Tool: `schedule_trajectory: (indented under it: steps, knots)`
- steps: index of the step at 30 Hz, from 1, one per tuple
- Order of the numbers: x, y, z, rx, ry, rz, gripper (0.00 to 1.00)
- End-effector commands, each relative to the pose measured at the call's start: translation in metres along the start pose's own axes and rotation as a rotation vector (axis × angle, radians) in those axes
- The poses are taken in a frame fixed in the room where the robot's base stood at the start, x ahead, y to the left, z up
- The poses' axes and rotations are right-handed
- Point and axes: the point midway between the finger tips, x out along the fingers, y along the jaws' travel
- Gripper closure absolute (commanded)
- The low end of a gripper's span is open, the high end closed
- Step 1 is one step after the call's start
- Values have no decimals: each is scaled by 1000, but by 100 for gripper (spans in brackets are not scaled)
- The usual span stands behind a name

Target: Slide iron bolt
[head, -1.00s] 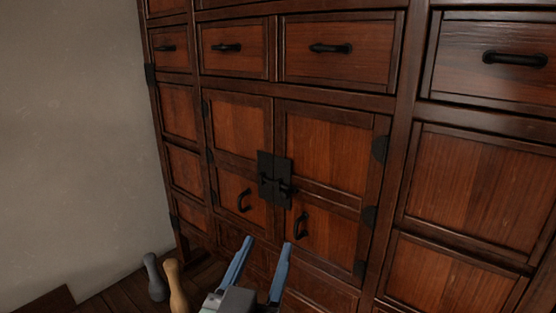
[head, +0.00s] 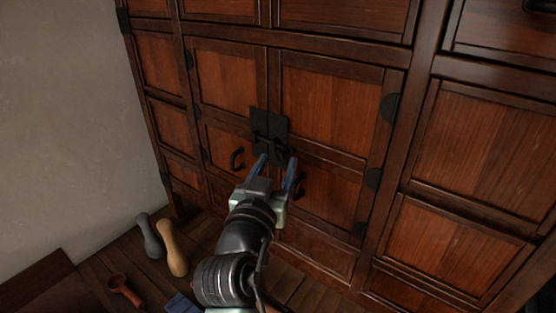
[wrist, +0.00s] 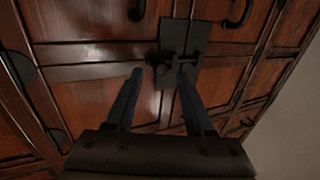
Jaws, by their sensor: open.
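The black iron bolt (head: 268,139) lies across its dark plates (head: 270,120), which span the seam between the two cabinet doors. In the wrist view the bolt (wrist: 166,62) and plates (wrist: 179,36) are ahead of the fingers. My gripper (head: 277,163) is open and empty, with its blue fingertips just below the bolt in the head view. In the wrist view my gripper (wrist: 160,72) has its fingertips on either side of the bolt's near part. I cannot tell whether they touch it. My fingers partly cover the bolt's lower right end in the head view.
Curved black handles sit on the left door (head: 237,159) and right door (head: 300,185), close to my gripper. A wall stands left.

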Motion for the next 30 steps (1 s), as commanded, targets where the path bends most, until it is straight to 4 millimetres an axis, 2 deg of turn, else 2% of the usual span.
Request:
schedule_trajectory:
  steps: [6, 15, 24, 30]
  knots:
    - [16, 0, 0, 0, 0, 0, 46]
    - [17, 0, 0, 1, 0, 0, 46]
    - [17, 0, 0, 0, 0, 0, 100]
    - [17, 0, 0, 0, 0, 0, 100]
